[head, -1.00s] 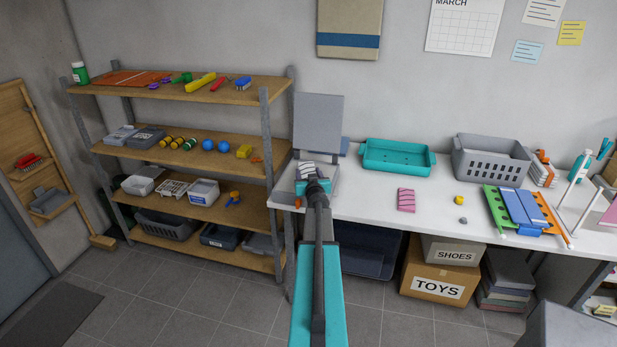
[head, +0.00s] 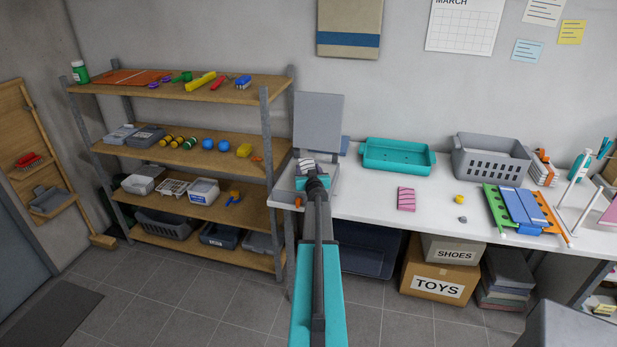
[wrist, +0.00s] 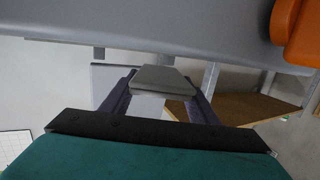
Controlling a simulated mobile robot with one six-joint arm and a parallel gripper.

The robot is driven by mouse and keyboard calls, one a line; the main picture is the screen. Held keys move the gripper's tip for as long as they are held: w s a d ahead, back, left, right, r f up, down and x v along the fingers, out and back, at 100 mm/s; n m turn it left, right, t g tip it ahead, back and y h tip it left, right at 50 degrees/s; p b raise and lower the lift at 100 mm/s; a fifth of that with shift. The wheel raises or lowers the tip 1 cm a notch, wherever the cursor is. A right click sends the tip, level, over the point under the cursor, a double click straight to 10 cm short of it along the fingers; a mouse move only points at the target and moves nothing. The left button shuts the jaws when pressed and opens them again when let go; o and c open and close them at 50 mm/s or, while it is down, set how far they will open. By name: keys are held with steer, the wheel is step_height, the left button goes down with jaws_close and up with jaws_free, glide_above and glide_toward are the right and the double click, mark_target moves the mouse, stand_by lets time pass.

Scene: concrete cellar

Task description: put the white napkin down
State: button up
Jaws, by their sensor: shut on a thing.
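My gripper (wrist: 160,98) is shut on a flat pale piece, the white napkin (wrist: 165,80), which shows edge-on between the two fingers in the wrist view. In the head view the white napkin (head: 306,164) shows dark stripes and sits just beyond the end of my arm. It is in front of the raised lid of a grey box (head: 332,181) at the left end of the white table (head: 375,207). My arm hides part of the box, and I cannot tell whether the napkin touches it.
A pink striped cloth (head: 406,199), a teal tray (head: 398,158) and a grey basket (head: 489,160) are on the table. The grey lid (head: 319,123) stands upright behind my gripper. Shelves (head: 190,148) stand to the left. The table front between box and pink cloth is clear.

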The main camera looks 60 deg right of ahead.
steer(key=shift+f+b, duration=0.35)
steer(key=shift+f, duration=1.1)
steer(key=shift+f, duration=0.15)
steer(key=o, duration=1)
steer(key=shift+o, duration=0.2)
steer(key=shift+s+a, duration=0.1)
steer(key=shift+b+v, duration=0.3)
steer(key=shift+v, duration=5.7)
